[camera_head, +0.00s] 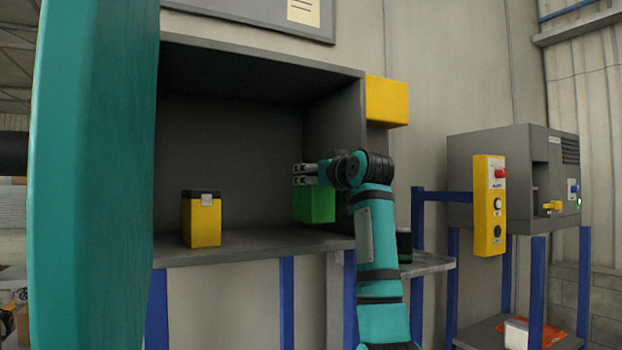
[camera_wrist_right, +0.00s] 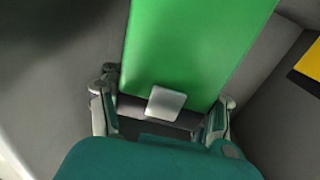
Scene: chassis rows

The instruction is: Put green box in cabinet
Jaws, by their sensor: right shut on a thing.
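The green box (camera_head: 314,205) is inside the grey open cabinet (camera_head: 262,246), near its right wall. My right gripper (camera_head: 303,174) reaches in from the right, at the top of the box. In the right wrist view, the green box (camera_wrist_right: 190,50) with its grey latch (camera_wrist_right: 165,103) lies between the two fingers of my right gripper (camera_wrist_right: 162,112), which is shut on it. The box's base is close to the cabinet floor; I cannot tell whether it touches. My left gripper is not in view.
A yellow box (camera_head: 201,222) with a dark lid stands on the cabinet floor to the left, with free floor between it and the green box. A yellow block (camera_head: 387,101) is on the cabinet's outer right side. A grey machine (camera_head: 490,150) stands farther right.

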